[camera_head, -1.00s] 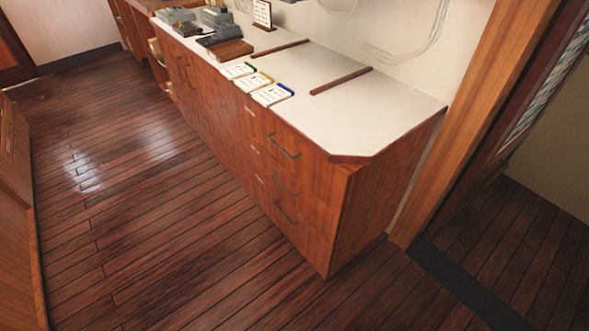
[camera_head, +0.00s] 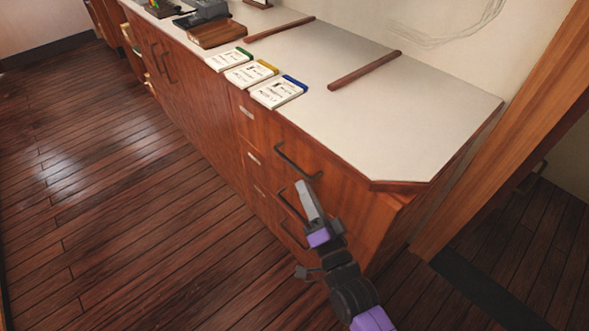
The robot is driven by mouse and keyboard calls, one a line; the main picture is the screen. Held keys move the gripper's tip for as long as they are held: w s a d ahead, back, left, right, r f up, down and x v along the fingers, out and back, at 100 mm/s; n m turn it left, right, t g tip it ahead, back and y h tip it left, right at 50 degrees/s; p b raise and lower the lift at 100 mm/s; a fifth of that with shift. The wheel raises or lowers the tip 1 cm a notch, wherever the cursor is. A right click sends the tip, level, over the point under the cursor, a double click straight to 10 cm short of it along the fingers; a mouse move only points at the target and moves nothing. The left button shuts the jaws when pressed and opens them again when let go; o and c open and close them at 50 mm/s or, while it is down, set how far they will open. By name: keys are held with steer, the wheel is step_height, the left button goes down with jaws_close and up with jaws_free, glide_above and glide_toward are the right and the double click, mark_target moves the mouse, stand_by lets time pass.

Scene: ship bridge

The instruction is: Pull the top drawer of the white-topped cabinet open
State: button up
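The wooden cabinet has a pale white top (camera_head: 420,125). Its top drawer (camera_head: 330,178) is closed, flush with the front, with a dark bar handle (camera_head: 297,163). My gripper (camera_head: 306,192) is in front of the drawers, its grey tip just below the top handle in the picture. A gap shows between the tip and that handle. The gripper is seen nearly edge-on, so its opening cannot be told; nothing shows held in it. It partly covers the middle drawer's handle (camera_head: 288,204).
A lower handle (camera_head: 291,235) shows left of my arm. Booklets (camera_head: 279,91) and brown wooden strips (camera_head: 365,69) lie on the top. A wooden door post (camera_head: 510,130) stands at the right. The floor (camera_head: 130,220) to the left is clear.

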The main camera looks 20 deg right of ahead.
mark_target(295, 165)
steer(key=shift+x, duration=3.85)
jaws_close()
